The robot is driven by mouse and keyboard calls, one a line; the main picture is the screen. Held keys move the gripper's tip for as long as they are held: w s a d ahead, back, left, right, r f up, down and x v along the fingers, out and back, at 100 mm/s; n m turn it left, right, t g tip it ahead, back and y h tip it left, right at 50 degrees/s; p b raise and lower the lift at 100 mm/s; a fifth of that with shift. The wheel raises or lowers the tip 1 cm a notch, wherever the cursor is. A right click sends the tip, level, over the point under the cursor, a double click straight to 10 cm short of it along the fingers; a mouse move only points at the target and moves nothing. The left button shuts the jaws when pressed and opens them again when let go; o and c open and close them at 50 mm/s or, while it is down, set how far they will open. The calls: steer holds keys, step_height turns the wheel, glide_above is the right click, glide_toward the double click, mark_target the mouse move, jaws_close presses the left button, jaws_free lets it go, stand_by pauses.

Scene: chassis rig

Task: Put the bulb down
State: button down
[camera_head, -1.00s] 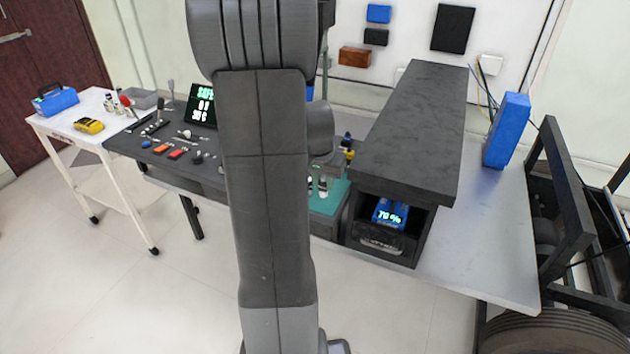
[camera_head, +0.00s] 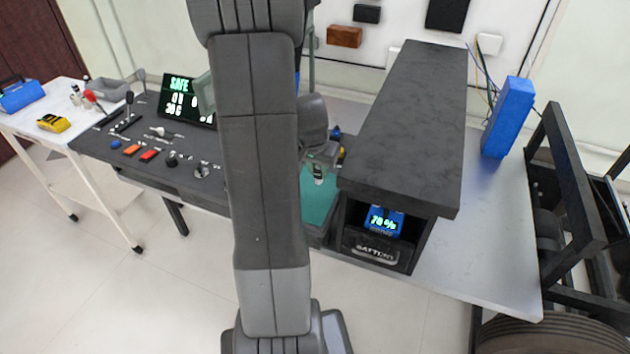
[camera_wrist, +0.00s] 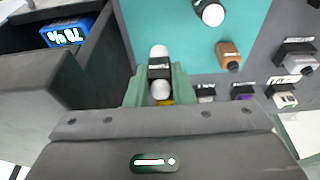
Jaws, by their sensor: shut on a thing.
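My gripper (camera_wrist: 159,80), with green fingers, is shut on a bulb (camera_wrist: 159,52) that has white rounded ends and a dark band around its middle. In the wrist view the bulb is over the teal mat; I cannot tell whether it touches it. In the head view my arm hides much of the area, and a small white part of the bulb (camera_head: 318,173) shows by my fingers above the teal mat (camera_head: 319,205). Another white-topped, dark-based piece (camera_wrist: 209,12) sits on the mat in the wrist view, with an orange-brown piece (camera_wrist: 228,55) near it.
A dark housing (camera_head: 405,120) with a blue battery display (camera_head: 384,219) stands close to the right of the mat. A dark panel of switches (camera_head: 150,150) lies left. Labelled connectors (camera_wrist: 298,62) line the right in the wrist view. A blue block (camera_head: 508,118) stands farther right.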

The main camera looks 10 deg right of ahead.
mark_target(317, 175)
steer(key=shift+f, duration=2.4)
steer(key=shift+f, duration=0.2)
steer(key=c, duration=1.3)
jaws_free()
steer(key=shift+o, duration=0.2)
steer(key=shift+r, duration=0.2)
steer(key=shift+r, duration=0.2)
steer(key=v, duration=1.1)
steer(key=shift+s+r, duration=0.2)
steer(key=shift+r, duration=0.05)
steer(key=shift+a, duration=0.15)
